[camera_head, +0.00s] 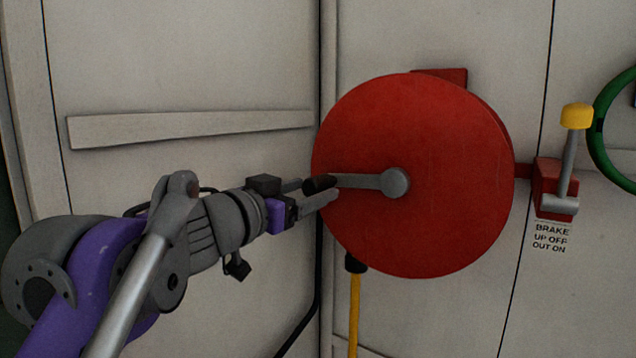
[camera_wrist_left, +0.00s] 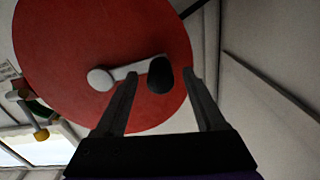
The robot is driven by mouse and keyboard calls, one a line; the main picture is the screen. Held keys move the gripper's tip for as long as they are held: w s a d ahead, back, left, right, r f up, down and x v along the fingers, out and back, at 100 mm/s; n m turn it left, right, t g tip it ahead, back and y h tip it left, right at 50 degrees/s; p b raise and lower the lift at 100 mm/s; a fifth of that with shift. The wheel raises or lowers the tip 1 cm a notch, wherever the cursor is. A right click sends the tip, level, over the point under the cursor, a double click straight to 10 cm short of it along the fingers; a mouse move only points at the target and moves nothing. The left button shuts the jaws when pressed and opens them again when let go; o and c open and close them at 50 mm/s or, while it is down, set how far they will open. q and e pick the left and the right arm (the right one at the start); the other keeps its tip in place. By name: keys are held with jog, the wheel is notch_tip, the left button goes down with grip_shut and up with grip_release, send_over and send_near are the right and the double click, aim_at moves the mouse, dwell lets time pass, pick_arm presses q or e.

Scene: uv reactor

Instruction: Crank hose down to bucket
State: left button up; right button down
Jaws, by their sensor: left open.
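A red hose reel (camera_head: 440,235) is mounted on the wall; its round face also fills much of the left wrist view (camera_wrist_left: 60,45). A grey crank arm (camera_head: 358,181) runs left from its hub to a dark handle (camera_head: 318,183). In the left wrist view the handle (camera_wrist_left: 160,75) appears between the two fingers. My left gripper (camera_head: 320,190) is open around or just short of the handle; contact cannot be told. The yellow hose (camera_head: 354,315) hangs below the reel from a black fitting. No bucket is in view. My right gripper is not in view.
A brake lever with a yellow knob (camera_head: 577,116) stands right of the reel, above a label reading "BRAKE UP OFF OUT ON". A green wheel (camera_head: 600,125) is at the far right edge. A wall rail (camera_head: 190,128) lies above my left arm.

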pick_arm(q)
jog(key=shift+x, duration=1.75)
grip_shut()
